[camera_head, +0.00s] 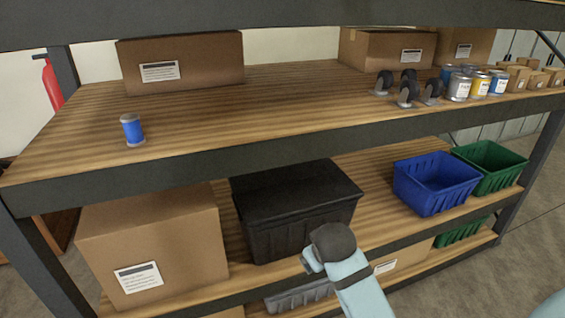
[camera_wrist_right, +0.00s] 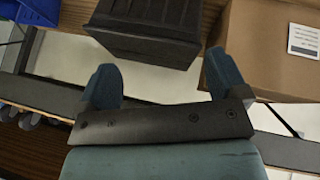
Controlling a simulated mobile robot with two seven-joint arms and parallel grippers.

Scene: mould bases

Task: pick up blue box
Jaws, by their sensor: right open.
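The blue box (camera_head: 432,187) is an open-topped bin on the middle shelf (camera_head: 385,228), between a black bin and a green bin. A blue piece at the top left edge of the wrist view (camera_wrist_right: 10,30) appears to be part of it. My right gripper (camera_wrist_right: 162,82) is open in the wrist view, with nothing between its fingers. A black bin and a brown carton lie beyond the fingers. In the head view my arm reaches up in front of the black bin, left of the blue box, and its fingertips cannot be made out. My left gripper is not in view.
The black bin (camera_head: 290,225) and a brown carton (camera_head: 150,245) fill the shelf's left. A green bin (camera_head: 495,165) stands close right of the blue box. The upper shelf (camera_head: 270,115) overhangs, carrying a blue can (camera_head: 132,130), casters (camera_head: 407,92) and cartons. Shelf posts flank the bay.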

